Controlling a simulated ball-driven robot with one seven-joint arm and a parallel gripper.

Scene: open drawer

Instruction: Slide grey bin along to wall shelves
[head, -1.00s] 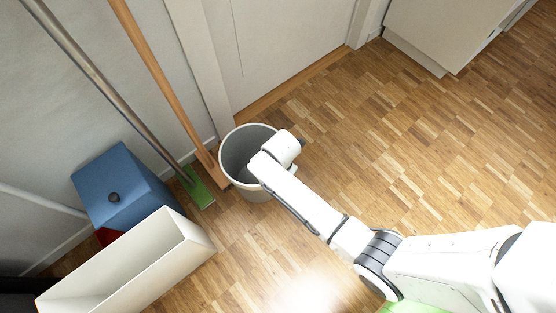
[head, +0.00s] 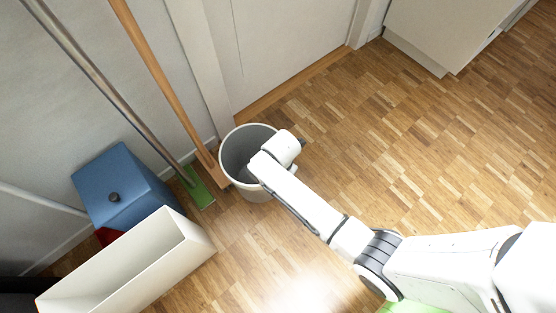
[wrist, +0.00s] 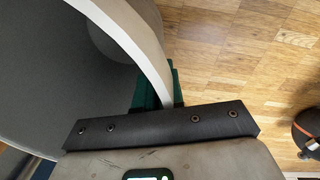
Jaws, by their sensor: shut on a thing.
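The grey bin (head: 236,158) stands upright on the wood floor beside the wall, near the door frame, in the head view. It is round and open-topped, with a pale rim. My arm reaches over its right side. My gripper (wrist: 158,88) is shut on the bin's rim in the wrist view, its green fingers on either side of the rim. The bin's grey inside (wrist: 60,70) fills the left of that view. In the head view the fingertips are hidden behind my arm's end. I cannot make out any wall shelves.
A broom (head: 165,90) and a green-headed mop (head: 197,187) lean on the wall just left of the bin. A blue box (head: 120,180) and a long white open box (head: 150,262) stand further left. The floor to the right is clear up to a white cabinet (head: 430,35).

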